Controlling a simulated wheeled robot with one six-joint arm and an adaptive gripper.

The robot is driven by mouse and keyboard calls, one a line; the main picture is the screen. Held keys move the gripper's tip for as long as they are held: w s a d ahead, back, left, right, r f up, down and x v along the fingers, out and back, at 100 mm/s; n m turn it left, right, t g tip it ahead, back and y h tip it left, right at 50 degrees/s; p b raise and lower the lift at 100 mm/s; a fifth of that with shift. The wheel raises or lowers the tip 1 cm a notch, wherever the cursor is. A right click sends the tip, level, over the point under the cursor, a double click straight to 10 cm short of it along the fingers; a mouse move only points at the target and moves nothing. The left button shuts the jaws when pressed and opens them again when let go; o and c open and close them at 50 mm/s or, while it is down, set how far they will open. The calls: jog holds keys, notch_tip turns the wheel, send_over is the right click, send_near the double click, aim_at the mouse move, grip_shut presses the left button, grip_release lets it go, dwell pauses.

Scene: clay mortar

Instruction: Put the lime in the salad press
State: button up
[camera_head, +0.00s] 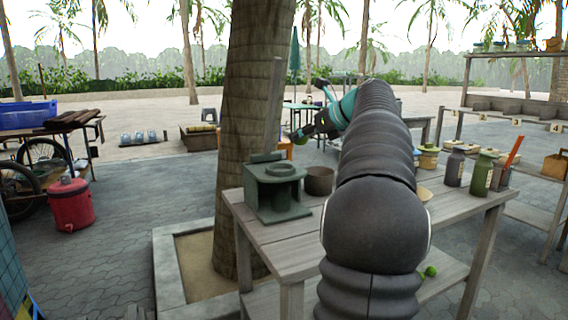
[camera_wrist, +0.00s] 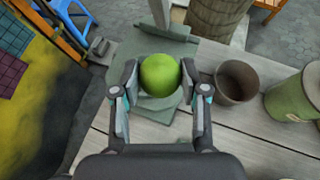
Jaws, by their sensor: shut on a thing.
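The lime (camera_wrist: 159,75) is a bright green ball held between the two fingers of my gripper (camera_wrist: 160,78) in the wrist view. In the head view my gripper (camera_head: 306,133) is up in the air, above and slightly right of the grey-green block-shaped stand. I take this stand (camera_head: 276,206) to be the salad press; it is on the left end of the wooden table. It has a round top plate and an open front. In the wrist view the press (camera_wrist: 182,50) is behind and below the lime, partly hidden by it and the fingers.
A brown clay pot (camera_head: 319,181) stands just right of the press, also in the wrist view (camera_wrist: 237,82). A green canister (camera_head: 482,172) and other jars stand farther right on the table (camera_head: 262,236). A palm trunk (camera_head: 250,120) rises behind the press. Small green fruits (camera_head: 430,271) lie on the lower shelf.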

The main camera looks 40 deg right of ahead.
jog(key=w+a+f, duration=0.1)
jog(key=w, duration=0.1)
jog(key=w+a+f, duration=0.2)
jog(key=shift+w+a+f+b, duration=0.1)
jog(key=shift+a+f+b, duration=0.2)
jog(key=shift+b, duration=0.1)
jog(key=shift+f+b, duration=0.5)
jog(key=shift+f, duration=1.4)
jog(key=shift+f, duration=0.15)
jog(key=o, duration=1.1)
jog(key=shift+s+r, duration=0.25)
jog(key=v, duration=1.1)
jog(key=shift+s+d+p, duration=0.1)
jog(key=shift+s+p, duration=0.15)
jog(key=shift+p, duration=0.1)
